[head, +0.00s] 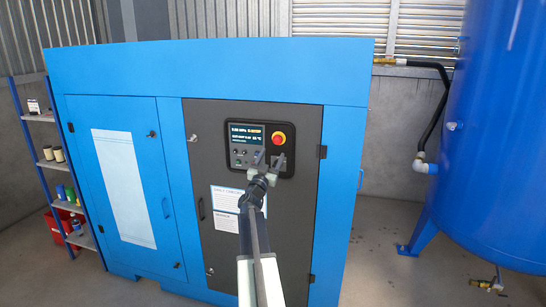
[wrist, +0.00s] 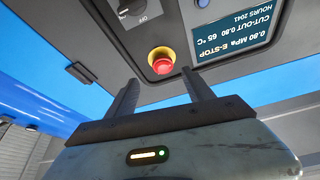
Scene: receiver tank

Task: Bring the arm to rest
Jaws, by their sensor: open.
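My gripper (head: 268,163) is raised in front of the compressor's control panel (head: 258,152). In the wrist view my gripper (wrist: 158,84) has its two fingers apart with nothing between them. The red emergency-stop button (head: 278,138) on its yellow base is on the panel, just above my gripper in the head view. In the wrist view the button (wrist: 162,63) shows beyond the gap between the fingers, and I see no contact. The display (wrist: 238,30) appears upside down there and reads 0.80 MPa and E-STOP.
The blue compressor cabinet (head: 210,65) fills the space ahead. A blue tank (head: 500,140) with a pipe (head: 433,110) stands at right. A shelf rack (head: 45,118) with cans and a red crate (head: 60,226) are at left. Some floor (head: 385,262) between cabinet and tank is clear.

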